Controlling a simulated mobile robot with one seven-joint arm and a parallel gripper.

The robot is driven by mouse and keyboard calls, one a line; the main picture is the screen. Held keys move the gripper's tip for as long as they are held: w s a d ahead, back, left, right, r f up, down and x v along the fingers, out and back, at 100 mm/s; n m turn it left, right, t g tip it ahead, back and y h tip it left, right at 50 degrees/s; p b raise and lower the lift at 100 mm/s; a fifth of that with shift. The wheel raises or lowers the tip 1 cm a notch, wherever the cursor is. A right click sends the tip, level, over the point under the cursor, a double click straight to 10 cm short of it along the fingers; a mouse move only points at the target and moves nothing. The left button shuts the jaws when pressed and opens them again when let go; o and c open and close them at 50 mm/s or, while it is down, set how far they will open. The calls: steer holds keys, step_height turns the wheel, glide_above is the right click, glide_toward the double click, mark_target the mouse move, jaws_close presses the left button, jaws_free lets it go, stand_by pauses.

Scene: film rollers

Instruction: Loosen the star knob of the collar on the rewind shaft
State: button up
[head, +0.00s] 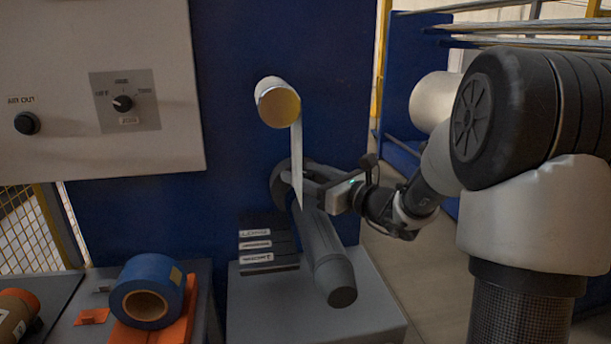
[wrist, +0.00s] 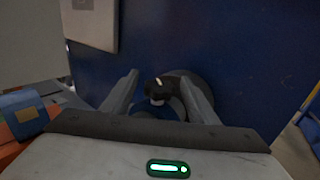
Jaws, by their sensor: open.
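The grey rewind shaft (head: 328,262) sticks out from the blue panel toward the viewer in the head view. Its dark round collar (head: 280,186) sits at the panel end, partly hidden by my gripper (head: 318,184). The wrist view shows my gripper (wrist: 160,80) open, one finger on each side of a small black knob (wrist: 157,89) with a pale mark. This looks like the star knob; I cannot tell whether either finger touches it. The dark round collar (wrist: 205,88) shows behind it. The knob cannot be made out in the head view.
A film strip (head: 297,165) hangs from the upper roller (head: 278,103), close by my gripper. Labelled dark blocks (head: 268,243) stand left of the shaft, above a grey cabinet (head: 375,318). A blue tape roll (head: 147,290) lies at lower left. A control box (head: 100,90) is at upper left.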

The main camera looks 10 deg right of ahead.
steer(key=c, duration=1)
steer(key=shift+c, duration=0.2)
steer(key=shift+y+p, duration=0.3)
steer(key=shift+p, duration=0.15)
steer(key=shift+d+r+n+g+y+p, duration=0.1)
steer(key=shift+r+n+g+y+p, duration=0.15)
steer(key=shift+n+g+y+p, duration=0.85)
steer(key=n+g+y+p, duration=0.2)
steer(key=g+p, duration=0.1)
steer(key=n+g+y+p, duration=0.1)
steer(key=g, duration=0.1)
steer(key=n+g+y+p, duration=0.1)
steer(key=n+g+p, duration=0.2)
steer(key=g, duration=0.1)
steer(key=shift+f+n+y+p, duration=0.25)
steer(key=shift+n+y+p, duration=0.15)
steer(key=shift+g, duration=0.3)
